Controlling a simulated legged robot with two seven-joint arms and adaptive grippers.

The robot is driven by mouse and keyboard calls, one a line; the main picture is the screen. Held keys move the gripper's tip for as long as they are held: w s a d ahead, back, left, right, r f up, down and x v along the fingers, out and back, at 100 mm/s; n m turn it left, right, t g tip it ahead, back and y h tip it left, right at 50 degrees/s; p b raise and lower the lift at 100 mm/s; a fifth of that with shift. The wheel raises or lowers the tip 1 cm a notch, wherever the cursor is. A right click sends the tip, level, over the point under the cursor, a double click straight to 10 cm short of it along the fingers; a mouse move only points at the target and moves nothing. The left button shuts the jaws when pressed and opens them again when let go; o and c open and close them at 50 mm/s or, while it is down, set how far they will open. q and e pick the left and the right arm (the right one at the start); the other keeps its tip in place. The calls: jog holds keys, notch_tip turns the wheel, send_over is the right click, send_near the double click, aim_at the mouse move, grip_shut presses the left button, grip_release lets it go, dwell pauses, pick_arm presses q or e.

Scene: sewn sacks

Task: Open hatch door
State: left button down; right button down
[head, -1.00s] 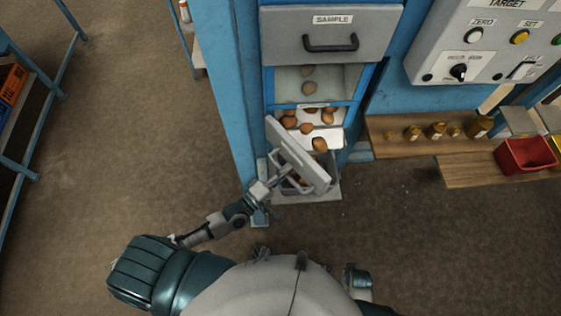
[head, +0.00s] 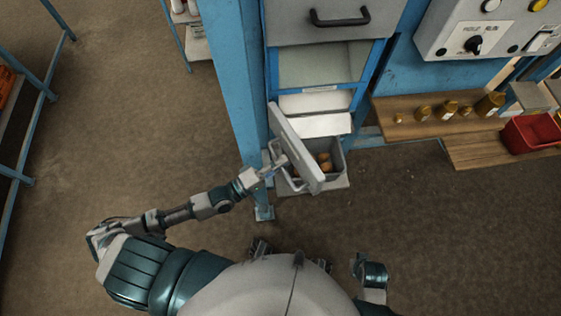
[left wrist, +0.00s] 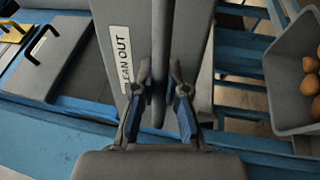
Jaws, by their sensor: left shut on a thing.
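The grey hatch door (head: 297,146) stands swung open at the lower front of the blue machine in the head view. My left gripper (head: 281,166) is shut on the door's handle at its near side. In the left wrist view the fingers (left wrist: 160,98) close around the grey handle bar (left wrist: 160,70), beside a label (left wrist: 124,58) of which "EAN OUT" can be read. The handle's grip is partly hidden by the fingers. Of my right gripper (head: 369,270) only a small part may show at the bottom; its fingers cannot be made out.
A grey bin (head: 339,160) with several brown potato-like lumps stands below the chute (head: 320,125), just behind the door. A drawer with a black handle (head: 340,18) is above. A wooden shelf (head: 415,123) with brass weights and a red tray (head: 535,133) are at right.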

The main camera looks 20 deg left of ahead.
pick_arm(q)
jog(key=shift+f, duration=0.3)
jog(key=c, duration=1.2)
grip_release()
jog(key=shift+w, duration=0.1)
jog(key=shift+r, duration=0.1)
jog(key=v, duration=1.2)
